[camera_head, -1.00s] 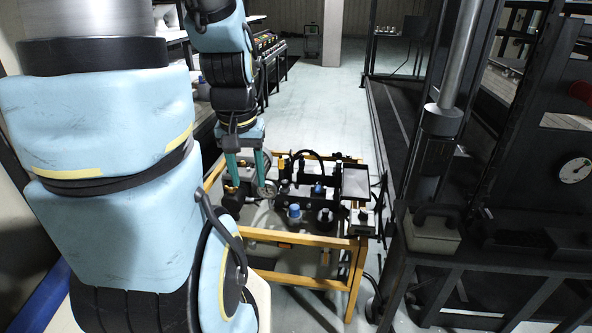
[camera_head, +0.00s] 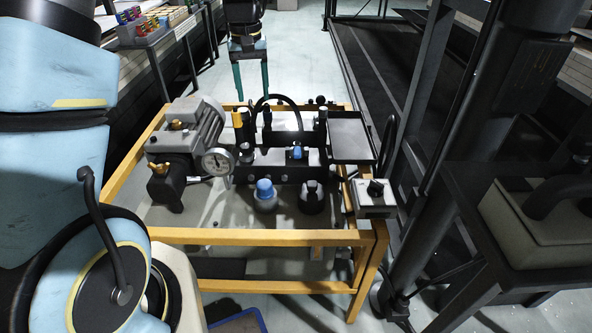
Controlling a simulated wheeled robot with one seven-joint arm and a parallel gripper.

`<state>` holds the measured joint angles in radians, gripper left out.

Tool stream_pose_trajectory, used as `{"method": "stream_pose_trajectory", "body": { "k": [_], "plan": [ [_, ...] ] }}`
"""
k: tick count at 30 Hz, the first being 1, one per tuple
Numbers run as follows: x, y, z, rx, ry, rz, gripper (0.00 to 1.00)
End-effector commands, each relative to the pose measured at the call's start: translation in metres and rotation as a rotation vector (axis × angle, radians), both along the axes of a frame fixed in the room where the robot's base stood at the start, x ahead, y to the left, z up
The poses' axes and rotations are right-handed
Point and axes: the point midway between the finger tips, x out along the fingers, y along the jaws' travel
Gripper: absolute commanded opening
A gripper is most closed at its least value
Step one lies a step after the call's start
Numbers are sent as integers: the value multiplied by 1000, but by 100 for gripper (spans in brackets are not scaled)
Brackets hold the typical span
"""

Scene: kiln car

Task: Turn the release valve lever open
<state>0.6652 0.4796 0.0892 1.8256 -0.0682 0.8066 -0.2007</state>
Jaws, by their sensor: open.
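A hydraulic power unit in a yellow frame (camera_head: 255,237) stands in front of me. Its valve block (camera_head: 280,170) carries a small blue part (camera_head: 297,152) on top. A yellow-topped upright part (camera_head: 238,120) and a brass fitting (camera_head: 160,168) by the motor also show. I cannot tell for sure which part is the release valve lever. My gripper (camera_head: 252,98) points down at the far edge of the unit, with its two teal fingers apart and nothing between them. It appears beyond the valve block and touches nothing that I can make out.
A grey motor (camera_head: 190,130) and pressure gauge (camera_head: 217,162) stand at the unit's left. A black hose (camera_head: 278,98) arches behind the block. A tray (camera_head: 350,138) and switch box (camera_head: 373,198) are at the right. A dark column (camera_head: 490,130) rises further right.

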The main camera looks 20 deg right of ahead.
Motion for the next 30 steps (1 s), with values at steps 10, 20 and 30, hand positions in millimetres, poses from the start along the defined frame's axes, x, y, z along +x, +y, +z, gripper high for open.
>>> {"method": "stream_pose_trajectory", "body": {
  "k": [10,20,30],
  "plan": [
    [-11,-103,-85,24,20,-90,61],
    [-14,-109,-119,29,25,-96,61],
    [-13,-109,-178,27,23,-97,61]
  ]
}}
